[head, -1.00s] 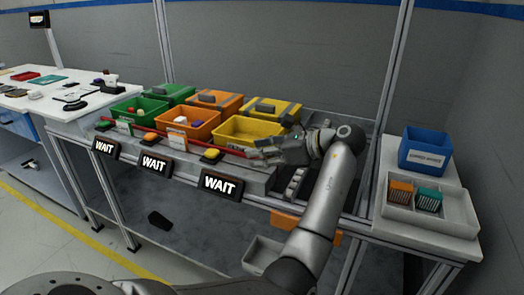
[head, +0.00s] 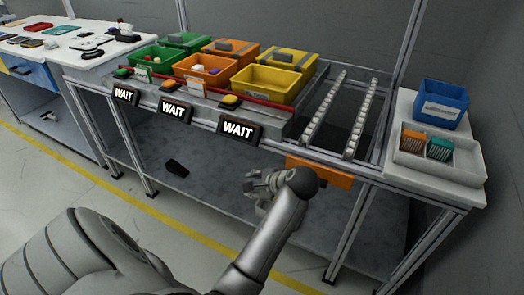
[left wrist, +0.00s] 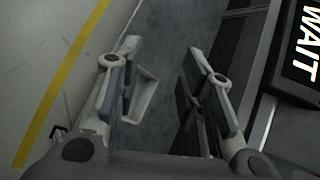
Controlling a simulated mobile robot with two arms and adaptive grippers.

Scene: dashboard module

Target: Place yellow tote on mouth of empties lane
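The front yellow tote (head: 266,95) stands in the rightmost tote lane, open and apparently empty. A second yellow tote (head: 290,60) with a grey block stands behind it. To the right, two roller rails (head: 318,115) form a bare lane with an orange panel (head: 322,174) below its front end; I take this as the empties lane. My left gripper (head: 256,184) is low in front of the rack, below the WAIT signs, apart from the totes. In the left wrist view its fingers (left wrist: 158,90) are spread with nothing between them. My right gripper is not in view.
Green (head: 160,60) and orange totes (head: 205,70) fill the lanes to the left. WAIT signs (head: 238,131) and buttons line the rack front. A blue bin (head: 441,105) and a white tray (head: 410,160) stand on the right table. The roller lane is clear.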

